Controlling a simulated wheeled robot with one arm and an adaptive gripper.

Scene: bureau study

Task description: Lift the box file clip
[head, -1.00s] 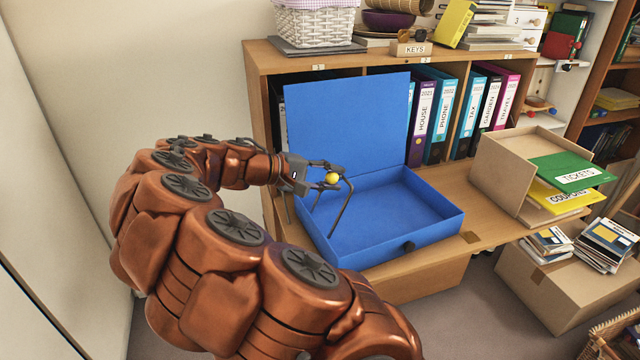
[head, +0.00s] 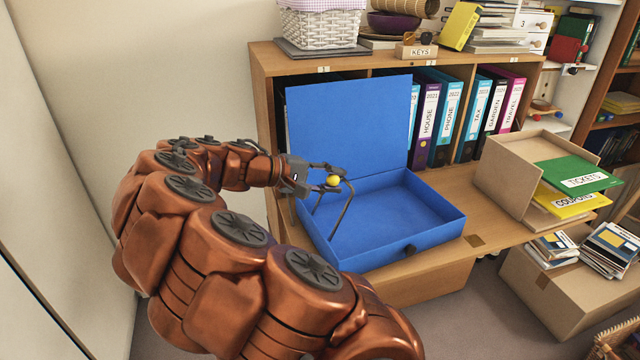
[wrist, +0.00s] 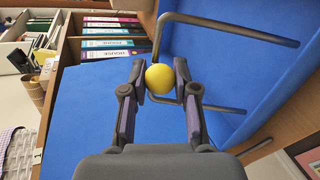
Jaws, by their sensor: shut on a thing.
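The blue box file (head: 387,214) lies open on the wooden desk with its lid (head: 345,120) standing up behind it. The clip is a dark bent wire (head: 346,212) with a yellow ball (head: 332,181) on it. It rises at a tilt over the left part of the box. My gripper (head: 325,175) is shut on the yellow ball at the left side of the box. In the wrist view the ball (wrist: 160,78) sits between both fingertips, and the wire (wrist: 222,26) spreads over the blue box floor. The wire's lower ends are hard to make out.
Upright binders (head: 450,115) fill the shelf behind the lid. A cardboard box (head: 505,170) with green and yellow folders stands to the right. A white basket (head: 322,25) is on top of the shelf. The wall is close on the left.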

